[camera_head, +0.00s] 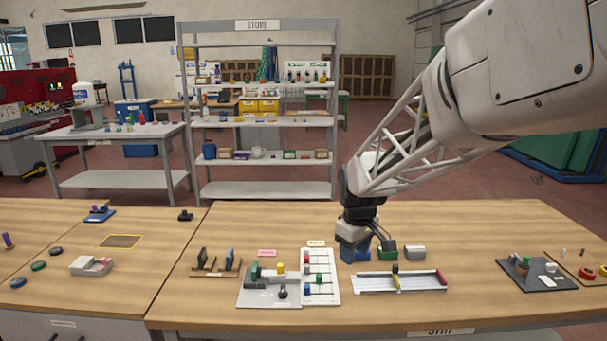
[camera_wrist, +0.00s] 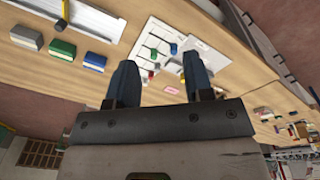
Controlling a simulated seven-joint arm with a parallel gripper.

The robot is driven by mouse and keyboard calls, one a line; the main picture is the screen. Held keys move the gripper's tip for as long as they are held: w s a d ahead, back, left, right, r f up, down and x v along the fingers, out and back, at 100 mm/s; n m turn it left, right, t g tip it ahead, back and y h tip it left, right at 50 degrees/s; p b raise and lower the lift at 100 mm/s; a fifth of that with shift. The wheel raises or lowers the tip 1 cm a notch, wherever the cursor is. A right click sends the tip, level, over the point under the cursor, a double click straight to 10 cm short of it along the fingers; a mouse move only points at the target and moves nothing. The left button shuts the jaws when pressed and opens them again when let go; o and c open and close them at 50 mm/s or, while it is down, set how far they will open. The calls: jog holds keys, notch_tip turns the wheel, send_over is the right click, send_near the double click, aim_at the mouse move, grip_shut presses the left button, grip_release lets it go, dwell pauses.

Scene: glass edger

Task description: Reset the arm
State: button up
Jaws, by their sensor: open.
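My gripper (camera_head: 352,252) hangs over the workbench from the arm at the right. In the wrist view its two dark blue fingers (camera_wrist: 158,68) stand apart with nothing held between them. In the head view the gripper covers most of a blue block beside the green block (camera_head: 386,252) and the grey block (camera_head: 414,253). The wrist view shows the grey block (camera_wrist: 26,38), green block (camera_wrist: 62,49) and blue block (camera_wrist: 95,61) in a row, clear of the fingers.
A white board (camera_head: 329,290) with coloured pegs and a grey fixture (camera_head: 262,297) lie left of the gripper. A white rail tray (camera_head: 415,284) lies in front. A dark plate (camera_head: 545,280) with small parts lies right. Shelves (camera_head: 262,188) stand behind the bench.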

jog(key=s+d+r+m, duration=0.1)
jog(key=s+d+m, duration=0.2)
jog(key=s, duration=1.3)
jog(key=s+d+r+m+t, duration=0.1)
jog(key=s+m, duration=0.4)
jog(key=s, duration=1.1)
jog(key=shift+d+r+t, duration=0.3)
jog(key=shift+d+r, duration=0.4)
jog(key=shift+d, duration=0.4)
